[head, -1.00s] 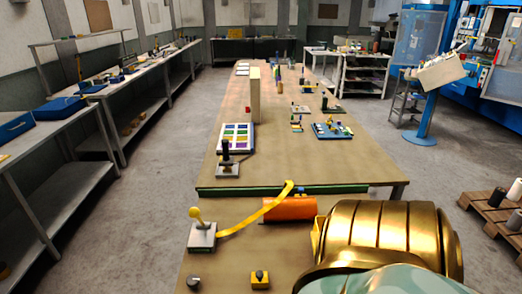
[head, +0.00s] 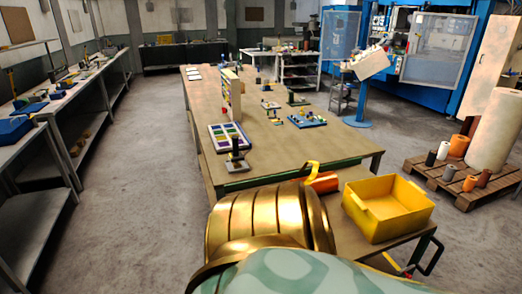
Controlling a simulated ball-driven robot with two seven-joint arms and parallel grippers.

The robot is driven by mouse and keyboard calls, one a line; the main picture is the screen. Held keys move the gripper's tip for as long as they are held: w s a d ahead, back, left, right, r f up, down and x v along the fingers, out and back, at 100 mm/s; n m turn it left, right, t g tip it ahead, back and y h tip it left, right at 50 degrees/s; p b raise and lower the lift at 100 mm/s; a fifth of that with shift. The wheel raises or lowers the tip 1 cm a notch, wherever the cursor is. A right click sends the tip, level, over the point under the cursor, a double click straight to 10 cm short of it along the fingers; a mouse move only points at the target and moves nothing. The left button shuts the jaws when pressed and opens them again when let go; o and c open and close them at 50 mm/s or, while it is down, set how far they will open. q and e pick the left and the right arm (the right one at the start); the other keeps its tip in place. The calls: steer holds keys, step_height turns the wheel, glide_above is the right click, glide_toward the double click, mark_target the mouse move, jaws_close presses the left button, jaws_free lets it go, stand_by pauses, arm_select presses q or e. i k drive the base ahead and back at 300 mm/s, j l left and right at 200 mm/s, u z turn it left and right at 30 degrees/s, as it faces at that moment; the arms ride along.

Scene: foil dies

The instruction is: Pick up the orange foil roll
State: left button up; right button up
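The orange foil roll (head: 325,182) lies on the near cart top in the head view, just beyond my large gold arm link. Its left part is hidden behind that link; only the right end shows. A bent yellow strip (head: 313,168) stands up at the roll's visible part. My gold arm covers the near middle of the picture. No fingers of either gripper show, so I cannot tell whether one touches the roll.
A yellow bin (head: 388,208) stands on the cart right of the roll. The long table (head: 290,150) beyond holds a colour tray (head: 229,137) and a stamp-like tool (head: 236,158). A pallet (head: 447,183) with several rolls, some orange, stands at right.

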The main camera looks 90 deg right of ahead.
mark_target(328, 181)
steer(key=i+z, duration=0.5)
steer(key=i+j+z, duration=0.15)
steer(key=i+z, duration=0.15)
steer(key=z, duration=0.15)
steer(key=i+z, duration=0.2)
steer(key=z, duration=0.25)
steer(key=i+z, duration=0.15)
steer(key=z, duration=0.3)
steer(key=i+z, duration=0.2)
steer(key=z, duration=0.3)
steer(key=i+j+z, duration=0.15)
steer(key=z, duration=0.3)
steer(key=i+j+z, duration=0.1)
steer(key=j+z, duration=0.15)
steer(key=z, duration=0.2)
